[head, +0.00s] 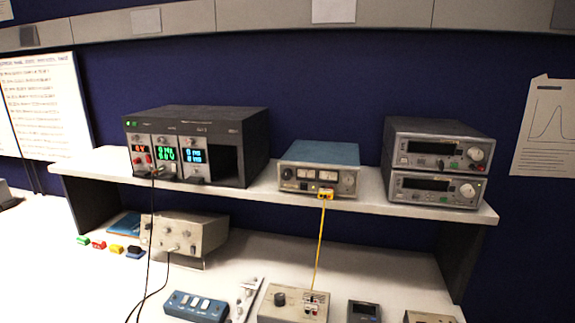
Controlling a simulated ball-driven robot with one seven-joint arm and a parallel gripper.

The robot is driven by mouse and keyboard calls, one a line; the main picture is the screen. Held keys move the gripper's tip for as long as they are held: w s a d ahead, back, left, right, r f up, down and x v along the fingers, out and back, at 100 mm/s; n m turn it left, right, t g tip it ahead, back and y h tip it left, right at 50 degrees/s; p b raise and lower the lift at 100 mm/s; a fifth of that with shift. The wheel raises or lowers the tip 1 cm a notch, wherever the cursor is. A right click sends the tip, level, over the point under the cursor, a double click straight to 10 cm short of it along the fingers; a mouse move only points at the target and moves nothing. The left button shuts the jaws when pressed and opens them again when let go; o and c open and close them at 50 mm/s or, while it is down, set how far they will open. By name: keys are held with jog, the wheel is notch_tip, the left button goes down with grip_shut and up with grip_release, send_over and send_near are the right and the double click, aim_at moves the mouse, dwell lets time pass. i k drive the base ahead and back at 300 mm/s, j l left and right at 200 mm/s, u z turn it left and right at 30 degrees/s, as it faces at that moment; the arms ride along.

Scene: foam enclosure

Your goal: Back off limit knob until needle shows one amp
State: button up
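A bench power supply with a blue top (320,155) stands in the middle of the raised shelf. Its front has small pale meter windows (318,175) and a round knob (348,181) at the right. The needles and any labels are too small to read, so I cannot tell which control is the limit knob. A yellow plug (325,196) sits at its lower front, and a yellow lead (320,245) runs down to a beige box (293,310) with a black knob (280,298). My gripper is not in view.
The white shelf (280,197) also holds a large dark modular unit (210,115) at left and two stacked instruments (437,160) at right. Below are a beige instrument (185,235), a blue switch box (196,305) and dark leads (151,250).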

aim_at(347, 180)
jog(key=z, duration=0.6)
jog(key=i+z, duration=0.1)
jog(key=z, duration=0.45)
jog(key=j+z, duration=0.1)
jog(key=z, duration=0.5)
jog(key=j+z, duration=0.1)
jog(key=z, duration=1.05)
jog(key=j+z, duration=0.15)
jog(key=z, duration=1.05)
jog(key=j+z, duration=0.1)
jog(key=z, duration=0.45)
jog(key=u, duration=0.4)
jog(key=k+j+u, duration=0.1)
jog(key=u, duration=0.3)
jog(key=j+u, duration=0.1)
jog(key=u, duration=0.35)
jog(key=j+u, duration=0.1)
jog(key=u, duration=0.3)
jog(key=j+u, duration=0.1)
jog(key=u, duration=0.3)
